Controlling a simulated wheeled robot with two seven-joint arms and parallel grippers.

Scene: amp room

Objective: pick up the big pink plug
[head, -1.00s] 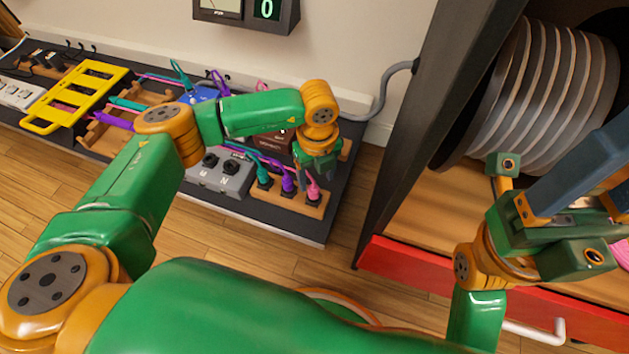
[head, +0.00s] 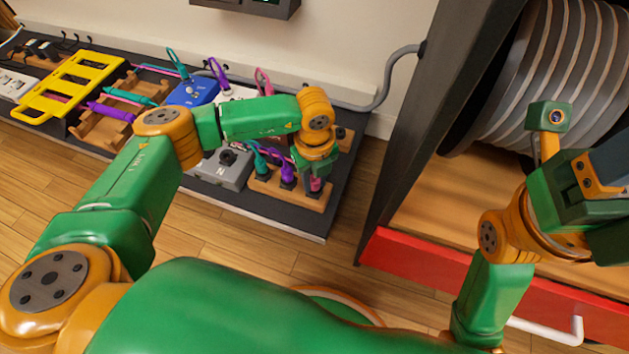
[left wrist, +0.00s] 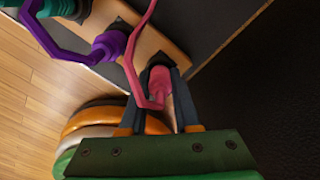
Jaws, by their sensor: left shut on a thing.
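The big pink plug (head: 316,184) stands in the right end of the wooden socket block (head: 262,187), at the right end of the low bench. My left gripper (head: 314,181) points down over it. In the left wrist view the pink plug (left wrist: 160,84) is between the two dark fingers of my left gripper (left wrist: 163,82), which are shut on it. Its pink cord loops up past the purple plug. The plug still sits at its dark socket. My right gripper (head: 612,165) is cut off by the right edge of the head view, so its fingers are hidden.
A purple plug (head: 287,174) and a teal plug (head: 260,164) stand beside the pink one in the block. A grey box with knobs (head: 226,168) is left of them. A dark cabinet with a red edge (head: 440,273) and a large reel (head: 540,80) stands at right.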

